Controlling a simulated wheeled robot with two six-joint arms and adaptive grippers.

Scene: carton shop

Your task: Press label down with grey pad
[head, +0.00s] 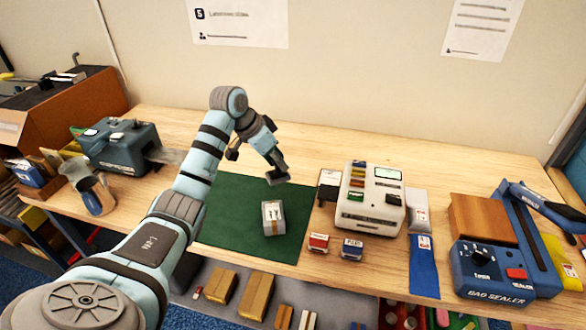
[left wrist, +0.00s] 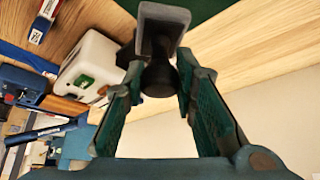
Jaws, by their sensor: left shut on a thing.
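My left gripper (head: 263,146) is shut on the dark handle of the grey pad (head: 278,176). It holds the pad in the air over the back right part of the green mat (head: 235,195). In the left wrist view the grey pad (left wrist: 163,22) sticks out beyond the fingers of my left gripper (left wrist: 158,78), its handle between them. A small grey carton (head: 273,228) stands on the mat, nearer the front than the pad and apart from it. A white label (head: 273,211) with dark marks lies on its top; I cannot tell whether it lies flat. My right gripper is not in view.
A white label printer (head: 371,200) stands right of the mat, with a red box (head: 318,243) and a blue box (head: 352,248) before it. A blue bag sealer (head: 490,275) is at the right.

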